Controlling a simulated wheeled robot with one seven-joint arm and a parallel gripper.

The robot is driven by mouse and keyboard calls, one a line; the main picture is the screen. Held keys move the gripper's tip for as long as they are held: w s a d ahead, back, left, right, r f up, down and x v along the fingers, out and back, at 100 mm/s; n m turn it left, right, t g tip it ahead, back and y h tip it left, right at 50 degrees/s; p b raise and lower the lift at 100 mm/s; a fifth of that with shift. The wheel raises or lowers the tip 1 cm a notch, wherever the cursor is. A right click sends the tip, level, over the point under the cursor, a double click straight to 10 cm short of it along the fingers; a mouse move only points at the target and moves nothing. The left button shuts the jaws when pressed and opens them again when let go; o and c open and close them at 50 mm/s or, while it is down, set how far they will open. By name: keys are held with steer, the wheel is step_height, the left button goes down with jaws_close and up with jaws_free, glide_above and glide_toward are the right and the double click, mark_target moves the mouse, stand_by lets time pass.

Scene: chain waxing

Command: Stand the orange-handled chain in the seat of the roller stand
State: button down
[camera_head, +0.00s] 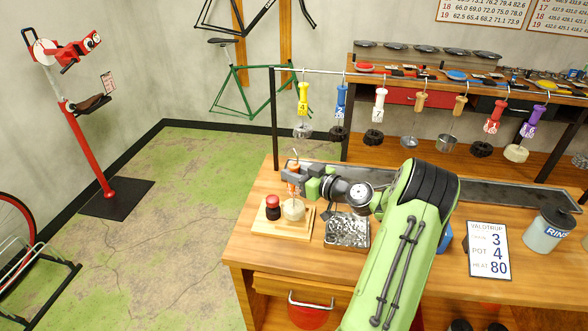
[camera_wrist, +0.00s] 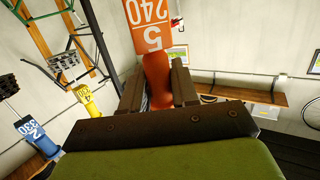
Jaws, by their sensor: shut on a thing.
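My gripper (camera_head: 299,179) is shut on the orange handle (camera_head: 292,188) above the wooden board at the worktable's left end. In the wrist view the orange handle (camera_wrist: 158,82) stands between my two fingers, with an orange tag (camera_wrist: 146,27) reading 5 and 240. A round cream-coloured chain bundle (camera_head: 293,210) shows directly below the handle, at the wooden base of the roller stand (camera_head: 268,234). A red-topped black roller (camera_head: 273,205) stands on the same base, just left of the bundle. I cannot tell whether the bundle touches the seat, which is hidden.
A metal tray of small parts (camera_head: 347,231) lies right of the stand. A sign (camera_head: 488,249) and a rinse pot (camera_head: 548,230) are farther right. Several coloured handles with chains hang from a rail (camera_head: 320,71) behind the table.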

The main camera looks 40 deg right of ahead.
steer(key=shift+s+r+b, duration=0.1)
steer(key=shift+r+b, duration=0.05)
steer(key=shift+b, duration=0.35)
stand_by(0.3)
steer(key=shift+f+b, duration=1.45)
steer(key=shift+b, duration=0.2)
steer(key=shift+r, duration=0.1)
steer(key=c, duration=0.8)
jaws_free()
steer(key=s, duration=0.5)
steer(key=s+d+r, duration=0.1)
steer(key=s, duration=0.4)
steer(key=s+d+r+b, duration=0.1)
steer(key=s, duration=0.4)
steer(key=shift+s+r, duration=0.1)
steer(key=shift+s, duration=0.15)
